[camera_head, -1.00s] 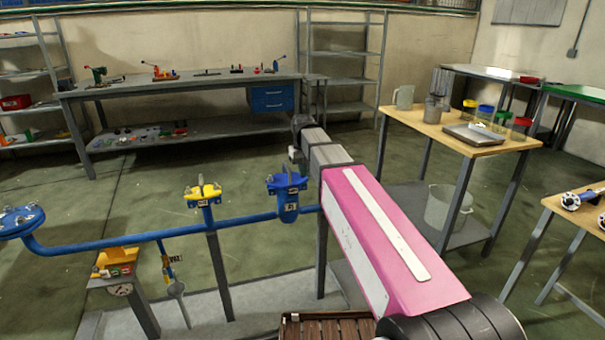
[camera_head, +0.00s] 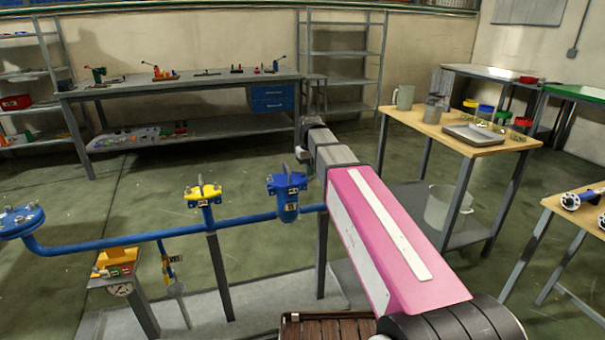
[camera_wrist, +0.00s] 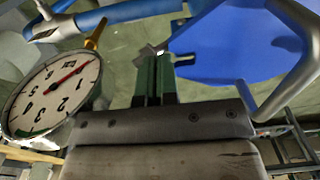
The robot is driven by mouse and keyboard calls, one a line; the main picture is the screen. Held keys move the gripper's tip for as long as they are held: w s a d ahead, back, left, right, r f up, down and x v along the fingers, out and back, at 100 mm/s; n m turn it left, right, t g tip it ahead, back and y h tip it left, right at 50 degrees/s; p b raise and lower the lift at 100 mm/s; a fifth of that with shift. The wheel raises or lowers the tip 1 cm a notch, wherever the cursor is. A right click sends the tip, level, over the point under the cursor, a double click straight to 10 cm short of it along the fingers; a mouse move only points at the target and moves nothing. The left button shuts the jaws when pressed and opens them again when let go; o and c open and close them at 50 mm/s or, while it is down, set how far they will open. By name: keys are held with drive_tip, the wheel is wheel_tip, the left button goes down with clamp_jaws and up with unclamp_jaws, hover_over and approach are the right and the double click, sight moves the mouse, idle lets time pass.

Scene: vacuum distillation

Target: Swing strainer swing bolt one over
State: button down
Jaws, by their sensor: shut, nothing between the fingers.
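The blue strainer (camera_head: 288,200) stands on the blue pipe in the head view, with grey metal parts on its lid. The wrist view shows its blue lid (camera_wrist: 235,45) at the upper right. A bent grey bar (camera_wrist: 290,75) curves beside the lid at the right; I cannot tell whether it is swing bolt one. My gripper (camera_wrist: 156,60) has green fingers, closed together with nothing held. Its tips are by the lid's left edge, close to a small grey metal piece (camera_wrist: 146,53). Whether they touch it is unclear. In the head view my arm hides the fingers.
A round pressure gauge (camera_wrist: 55,95) is close at left in the wrist view. A yellow-topped fitting (camera_head: 203,193) and a blue flanged vessel (camera_head: 20,219) stand along the pipe (camera_head: 130,238). A wooden table (camera_head: 455,135) with containers is at the right.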

wheel_tip(320, 180, up, 9)
drive_tip(key=d, duration=0.1)
idle(1.2)
drive_tip(key=shift+w, duration=0.1)
